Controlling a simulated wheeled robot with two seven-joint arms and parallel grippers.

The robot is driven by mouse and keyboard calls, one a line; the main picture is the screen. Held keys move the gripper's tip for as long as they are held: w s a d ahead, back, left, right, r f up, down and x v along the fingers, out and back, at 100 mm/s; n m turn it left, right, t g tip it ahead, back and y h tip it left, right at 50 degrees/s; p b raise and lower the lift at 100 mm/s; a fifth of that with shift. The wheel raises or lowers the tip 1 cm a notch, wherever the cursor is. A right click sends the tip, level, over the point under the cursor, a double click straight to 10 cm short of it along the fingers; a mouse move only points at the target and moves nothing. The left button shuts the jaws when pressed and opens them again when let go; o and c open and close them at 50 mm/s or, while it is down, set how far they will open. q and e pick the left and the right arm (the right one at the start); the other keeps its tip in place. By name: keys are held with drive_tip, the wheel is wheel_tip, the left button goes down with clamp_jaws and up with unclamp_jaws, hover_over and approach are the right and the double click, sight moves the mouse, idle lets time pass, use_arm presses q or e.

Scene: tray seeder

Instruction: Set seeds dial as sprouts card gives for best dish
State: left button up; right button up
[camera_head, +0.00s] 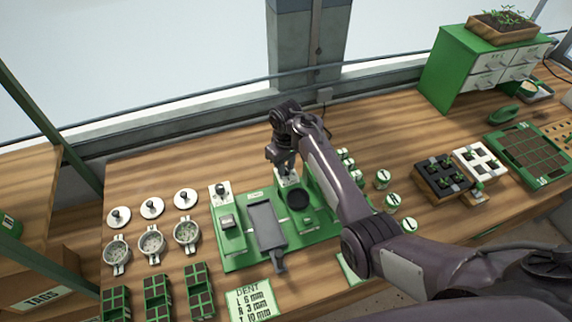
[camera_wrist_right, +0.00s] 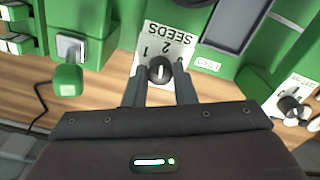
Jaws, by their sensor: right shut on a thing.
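The seeds dial is a dark round knob (camera_wrist_right: 160,70) on a white plate (camera_wrist_right: 176,42) marked SEEDS, with 1 and 2 legible, upside down in the right wrist view. My right gripper (camera_wrist_right: 162,78) is shut on the knob. A pale line shows on the knob; its exact setting is unclear. In the head view my right gripper (camera_head: 283,160) reaches the plate (camera_head: 290,180) at the back of the green seeder (camera_head: 238,262). Three round dishes (camera_head: 117,251), (camera_head: 151,243), (camera_head: 187,233) stand at left. No sprouts card is readable. My left gripper is not in view.
A DENT card (camera_head: 250,301) lies at the front; a second dial (camera_head: 221,189) stands on the seeder's left. Knobbed lids (camera_head: 151,208) lie behind the dishes. Seedling trays (camera_head: 442,178) and a green drawer cabinet (camera_head: 455,66) stand right. My right arm hides part of the bench.

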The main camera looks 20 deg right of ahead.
sight(286, 168)
drive_tip(key=n, duration=0.5)
drive_tip(key=shift+w+r+n, duration=0.1)
drive_tip(key=shift+n, duration=2.3)
drive_tip(key=o, duration=1)
drive_tip(key=shift+a+r, duration=0.1)
drive_tip(key=shift+r, duration=0.2)
wheel_tip(286, 168, up, 7)
drive_tip(key=shift+r+b, duration=0.1)
drive_tip(key=shift+b, duration=0.5)
